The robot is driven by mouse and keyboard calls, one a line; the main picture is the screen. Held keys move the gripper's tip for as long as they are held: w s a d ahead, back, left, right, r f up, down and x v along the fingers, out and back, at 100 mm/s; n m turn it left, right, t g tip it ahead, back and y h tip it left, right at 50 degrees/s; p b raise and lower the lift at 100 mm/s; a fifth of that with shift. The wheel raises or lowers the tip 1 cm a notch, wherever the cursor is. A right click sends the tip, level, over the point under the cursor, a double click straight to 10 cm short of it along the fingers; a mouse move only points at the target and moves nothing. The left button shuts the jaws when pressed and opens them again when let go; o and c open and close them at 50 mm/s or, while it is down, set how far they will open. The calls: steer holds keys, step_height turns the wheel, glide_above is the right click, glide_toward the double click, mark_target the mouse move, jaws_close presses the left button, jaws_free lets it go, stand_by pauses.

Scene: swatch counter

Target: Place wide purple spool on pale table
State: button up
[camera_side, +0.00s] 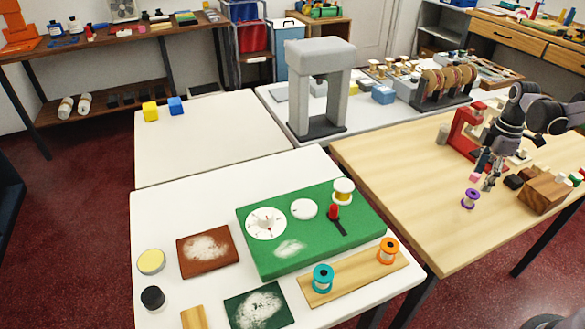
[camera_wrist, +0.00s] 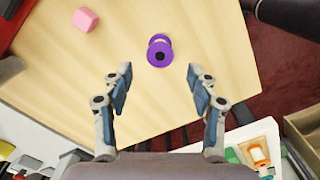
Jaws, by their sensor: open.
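The wide purple spool (camera_side: 470,198) stands on the light wood table (camera_side: 400,175), near its front part. It also shows in the wrist view (camera_wrist: 160,50), a little beyond the fingertips and about midway between them. My gripper (camera_side: 488,181) is just above and to the right of the spool in the side view. In the wrist view my gripper (camera_wrist: 158,88) has its two fingers spread apart with nothing between them.
A pink block (camera_wrist: 85,19) lies near the spool. A red device (camera_side: 463,128) and a wooden block (camera_side: 545,190) stand near my gripper. A green board (camera_side: 340,235) and a wooden strip with teal (camera_side: 322,278) and orange (camera_side: 388,250) spools cover much of the white table.

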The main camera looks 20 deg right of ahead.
mark_target(474, 194)
steer(key=s+a+r+m+t, duration=0.3)
steer(key=a+r+m, duration=0.2)
steer(key=a+r, duration=0.6)
steer(key=s+a+f+m+t, duration=0.1)
steer(key=s+a+m+t, duration=0.3)
steer(key=a, duration=0.7)
steer(key=shift+s+f+m, duration=0.15)
steer(key=shift+s+m, duration=0.4)
steer(key=shift+m, duration=0.35)
